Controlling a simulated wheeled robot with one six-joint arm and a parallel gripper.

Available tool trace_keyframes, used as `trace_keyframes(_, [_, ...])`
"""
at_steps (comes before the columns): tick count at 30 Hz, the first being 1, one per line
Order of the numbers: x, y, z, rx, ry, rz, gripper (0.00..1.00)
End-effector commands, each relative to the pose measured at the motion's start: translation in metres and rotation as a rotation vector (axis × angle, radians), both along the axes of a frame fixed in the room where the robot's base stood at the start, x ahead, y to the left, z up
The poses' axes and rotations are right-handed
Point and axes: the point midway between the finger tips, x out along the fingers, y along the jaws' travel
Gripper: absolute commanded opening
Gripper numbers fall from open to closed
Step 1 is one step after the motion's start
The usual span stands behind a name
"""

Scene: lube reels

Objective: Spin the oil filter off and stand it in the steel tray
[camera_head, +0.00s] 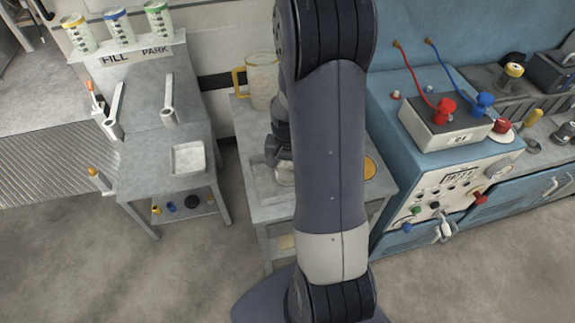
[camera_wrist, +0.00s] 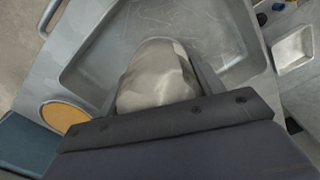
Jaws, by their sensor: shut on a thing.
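The oil filter (camera_wrist: 155,75) is a pale grey, rounded can in the middle of the wrist view. My gripper (camera_wrist: 160,84) is shut on it, with one finger along each side. A wide, shallow grey steel tray (camera_wrist: 215,30) lies beneath and around the filter in this view. I cannot tell whether the filter touches the tray floor. In the head view my gripper (camera_head: 279,153) is low over the middle bench, and a small part of the filter (camera_head: 285,175) shows beside my arm. My arm hides most of the tray there.
An amber disc (camera_head: 369,168) lies on the middle bench, right of my arm. A jug with a yellow handle (camera_head: 262,82) stands at the back. The left cart holds a small pale tray (camera_head: 188,158) and upright posts. A blue machine (camera_head: 440,180) stands close on the right.

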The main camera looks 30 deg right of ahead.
Motion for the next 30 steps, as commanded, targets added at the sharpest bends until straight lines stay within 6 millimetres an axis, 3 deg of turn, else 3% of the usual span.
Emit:
trace_keyframes(13, [0.0002,0.0,-0.0041,-0.001,-0.001,0.0,0.31])
trace_keyframes(14, [0.0002,0.0,-0.0041,-0.001,-0.001,0.0,0.64])
trace_keyframes(23, [0.0001,0.0,-0.0042,0.0,0.0,0.0,0.88])
trace_keyframes(30, [-0.0001,0.0001,-0.004,0.0,0.0,0.0,0.89])
